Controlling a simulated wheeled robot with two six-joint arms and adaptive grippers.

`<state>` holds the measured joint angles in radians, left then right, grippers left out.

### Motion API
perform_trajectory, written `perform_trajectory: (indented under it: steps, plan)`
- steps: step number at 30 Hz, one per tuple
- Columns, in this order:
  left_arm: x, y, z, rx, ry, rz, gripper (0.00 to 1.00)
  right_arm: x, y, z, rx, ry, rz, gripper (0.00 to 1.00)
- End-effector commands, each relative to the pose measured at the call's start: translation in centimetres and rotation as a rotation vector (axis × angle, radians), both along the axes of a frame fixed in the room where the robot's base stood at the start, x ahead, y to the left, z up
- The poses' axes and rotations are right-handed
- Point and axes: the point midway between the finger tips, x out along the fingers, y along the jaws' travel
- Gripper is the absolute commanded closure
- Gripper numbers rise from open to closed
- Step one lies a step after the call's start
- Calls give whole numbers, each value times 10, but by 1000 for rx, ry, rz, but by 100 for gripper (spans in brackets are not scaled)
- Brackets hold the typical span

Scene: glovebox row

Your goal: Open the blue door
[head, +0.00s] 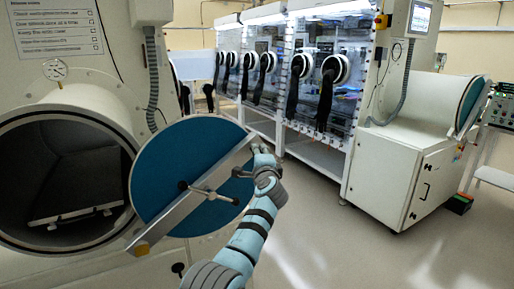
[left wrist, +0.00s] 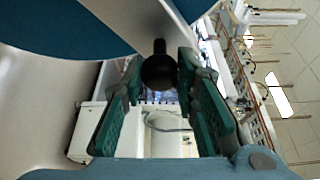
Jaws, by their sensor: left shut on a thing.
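The round blue door (head: 165,160) stands swung away from the round chamber opening (head: 72,165) at the left of the head view. A pale metal bar (head: 180,217) crosses its face, with a spoked handle (head: 209,192) at its middle. My left gripper (head: 252,163) is at the door's right side, by the handle. In the left wrist view a black ball knob (left wrist: 158,72) sits between the green fingers of this gripper (left wrist: 160,78), which is shut on it. The fingers partly hide the handle in the head view. My right gripper is not in view.
A tray (head: 75,215) lies inside the open chamber. Gloveboxes with black gloves (head: 293,95) line the back. A white cabinet (head: 395,180) with another round blue-faced door (head: 470,103) stands at the right. The floor (head: 340,250) is clear at front right.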

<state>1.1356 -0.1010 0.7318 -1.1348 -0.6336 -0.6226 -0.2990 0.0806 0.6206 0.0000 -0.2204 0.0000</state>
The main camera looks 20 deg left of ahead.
Motion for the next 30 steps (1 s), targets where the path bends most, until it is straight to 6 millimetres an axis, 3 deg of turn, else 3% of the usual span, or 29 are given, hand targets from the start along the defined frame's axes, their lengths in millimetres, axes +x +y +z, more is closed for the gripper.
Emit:
perform_trajectory:
  steps: [6, 17, 18, 21, 30]
  plan:
    - [1, -8, -13, 23, 28, -2, 100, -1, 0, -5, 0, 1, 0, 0]
    - [4, -16, -15, 24, 32, -12, 100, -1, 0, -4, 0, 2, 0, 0]
    - [4, -16, -15, 23, 32, -12, 67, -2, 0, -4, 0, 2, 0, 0]
    - [4, -16, -14, 23, 31, -13, 53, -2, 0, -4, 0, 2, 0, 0]
    - [3, -16, -14, 23, 29, -12, 53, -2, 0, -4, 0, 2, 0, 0]
